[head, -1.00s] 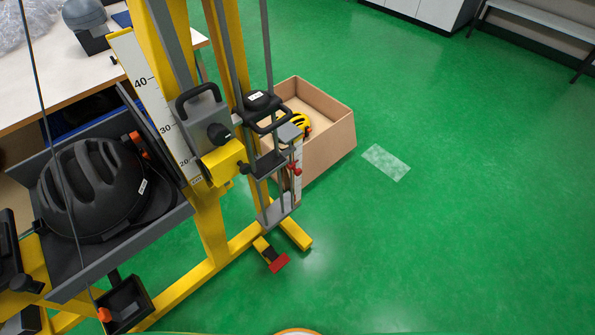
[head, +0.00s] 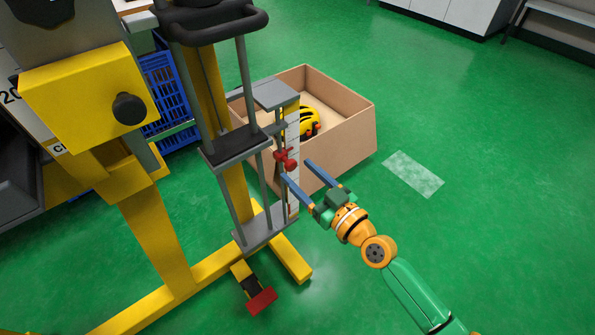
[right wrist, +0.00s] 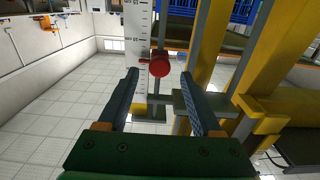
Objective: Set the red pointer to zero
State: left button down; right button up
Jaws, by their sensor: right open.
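The red pointer (head: 286,158) sits on a thin rod beside a white ruler scale (head: 292,188) on the tower's small side frame. In the right wrist view the red pointer (right wrist: 159,66) shows as a round red knob in front of the white scale (right wrist: 139,45), beyond the fingertips. My right gripper (head: 296,170) is open and empty, its blue fingers reaching toward the pointer from the lower right. In the right wrist view my right gripper (right wrist: 160,80) has one finger on each side of the knob in the picture; I cannot tell whether they touch it. My left gripper is not in view.
The yellow tower frame (head: 155,235) stands at the left with a black knob (head: 129,108). A red pedal (head: 262,301) is at its foot. A cardboard box (head: 345,150) with a yellow helmet (head: 309,121) stands behind.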

jog(key=shift+x, duration=0.9)
jog(key=shift+f, duration=0.1)
grip_shut()
jog(key=shift+d, duration=0.1)
dwell(0.5)
